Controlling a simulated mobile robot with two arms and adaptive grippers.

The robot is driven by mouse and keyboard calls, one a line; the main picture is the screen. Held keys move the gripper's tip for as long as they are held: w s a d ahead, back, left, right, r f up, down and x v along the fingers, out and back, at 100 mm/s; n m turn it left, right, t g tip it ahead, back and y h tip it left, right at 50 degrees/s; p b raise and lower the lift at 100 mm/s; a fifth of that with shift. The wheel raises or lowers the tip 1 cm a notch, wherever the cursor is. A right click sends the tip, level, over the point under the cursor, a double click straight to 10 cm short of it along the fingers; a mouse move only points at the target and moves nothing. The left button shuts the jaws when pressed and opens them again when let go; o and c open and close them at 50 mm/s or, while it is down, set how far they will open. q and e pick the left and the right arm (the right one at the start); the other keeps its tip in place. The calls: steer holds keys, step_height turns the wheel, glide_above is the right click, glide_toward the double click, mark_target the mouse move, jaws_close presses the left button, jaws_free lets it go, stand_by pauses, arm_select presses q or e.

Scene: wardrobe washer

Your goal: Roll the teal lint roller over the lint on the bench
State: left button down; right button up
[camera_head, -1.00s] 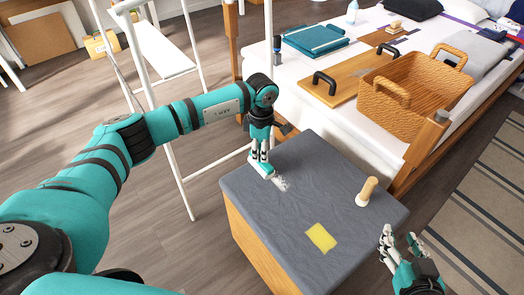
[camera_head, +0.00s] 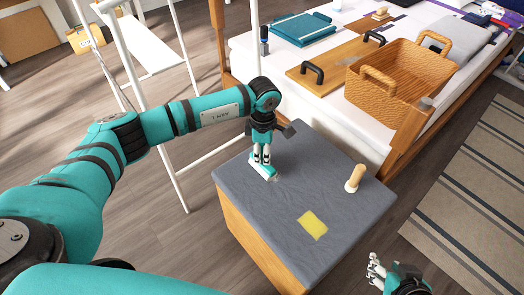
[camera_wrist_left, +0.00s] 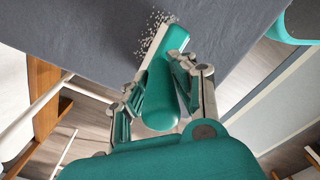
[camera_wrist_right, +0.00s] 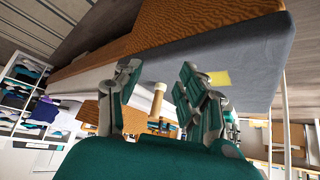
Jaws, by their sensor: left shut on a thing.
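My left gripper (camera_head: 262,162) is shut on the teal lint roller (camera_head: 262,173), whose head is at the bench top. In the left wrist view the roller's teal handle (camera_wrist_left: 158,98) is between the fingers. The bench (camera_head: 330,190) has a grey padded top and wooden sides. White lint specks (camera_wrist_left: 152,36) lie on the grey top right beside the roller head; in the head view only a small pale patch (camera_head: 275,178) shows, partly hidden by the roller. My right gripper (camera_head: 378,272) is open and empty, off the bench's front right; its fingers are apart in the right wrist view (camera_wrist_right: 152,85).
A yellow square (camera_head: 312,225) and an upright wooden-handled tool (camera_head: 354,178) are on the bench top. Behind is a bed with a wicker basket (camera_head: 415,75), a wooden tray (camera_head: 320,72) and a teal folded item (camera_head: 300,30). A white rack (camera_head: 165,110) stands to the left.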

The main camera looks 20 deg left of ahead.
mark_target(274, 172)
arm_select(q)
steer(key=s+d, duration=0.1)
steer(key=d+p, duration=0.1)
steer(key=d, duration=0.1)
steer(key=s+d, duration=0.1)
steer(key=shift+s+d, duration=0.25)
steer(key=shift+s, duration=0.1)
arm_select(e)
steer(key=s+d+f+g, duration=0.2)
steer(key=s+g, duration=0.1)
steer(key=s, duration=0.3)
steer(key=shift+s+g+h, duration=0.15)
steer(key=shift+g+h, duration=0.25)
arm_select(q)
steer(key=a, duration=0.1)
steer(key=w+a+b, duration=0.1)
steer(key=w+a, duration=0.1)
steer(key=a, duration=0.1)
steer(key=shift+w+f, duration=0.1)
steer(key=shift+w, duration=0.15)
steer(key=shift+w+a, duration=0.15)
steer(key=shift+a, duration=0.15)
arm_select(e)
steer(key=w+a+r+t+y, duration=0.1)
steer(key=w+a+r+t, duration=0.1)
steer(key=w, duration=0.6)
steer(key=shift+a+r+t, duration=0.3)
steer(key=shift+r+t, duration=0.2)
steer(key=shift+t, duration=0.8)
